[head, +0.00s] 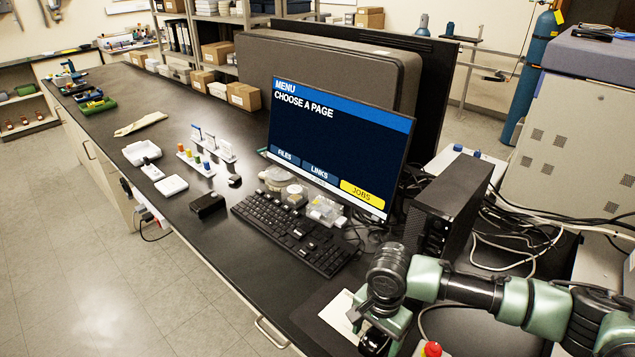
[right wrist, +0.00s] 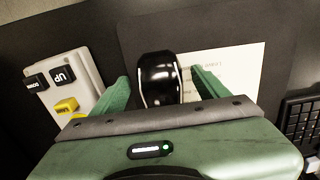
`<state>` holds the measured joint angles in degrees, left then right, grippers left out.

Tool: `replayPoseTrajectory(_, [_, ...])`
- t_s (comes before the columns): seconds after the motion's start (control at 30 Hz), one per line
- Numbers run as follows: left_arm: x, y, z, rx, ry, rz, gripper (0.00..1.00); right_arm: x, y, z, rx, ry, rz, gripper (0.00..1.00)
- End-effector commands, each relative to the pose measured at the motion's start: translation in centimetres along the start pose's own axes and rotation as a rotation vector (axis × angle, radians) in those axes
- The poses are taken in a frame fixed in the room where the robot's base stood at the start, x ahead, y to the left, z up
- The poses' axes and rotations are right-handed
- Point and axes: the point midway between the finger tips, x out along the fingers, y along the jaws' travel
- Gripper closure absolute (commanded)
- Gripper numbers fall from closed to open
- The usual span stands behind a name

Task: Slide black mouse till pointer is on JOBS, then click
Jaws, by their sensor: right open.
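The black mouse (right wrist: 158,72) is glossy and sits between the two green fingers of my right gripper (right wrist: 160,84) in the right wrist view. The fingers are apart, one on each side of it, with a gap showing at least on the right. In the head view my right arm reaches in from the right, low over the bench, and mostly hides the mouse. The monitor (head: 335,135) reads MENU, CHOOSE A PAGE. Its yellow JOBS button (head: 362,194) is at the lower right, beside blue LINKS and FILES buttons. I cannot make out a pointer. My left gripper is out of view.
A printed white sheet (right wrist: 225,72) lies beside the mouse on a dark mat (right wrist: 275,40). A white panel (right wrist: 88,72) with UP, DOWN and yellow buttons is at the left. The keyboard (head: 290,232) and black computer tower (head: 447,205) stand close by.

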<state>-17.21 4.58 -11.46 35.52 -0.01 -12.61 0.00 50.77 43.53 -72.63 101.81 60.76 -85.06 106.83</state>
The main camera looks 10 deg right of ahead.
Motion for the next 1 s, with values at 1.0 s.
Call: replayPoseTrajectory(1.0, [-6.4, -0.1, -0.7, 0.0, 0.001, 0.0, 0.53, -6.9, 0.0, 0.0, 0.0, 0.0, -0.001, 0.25])
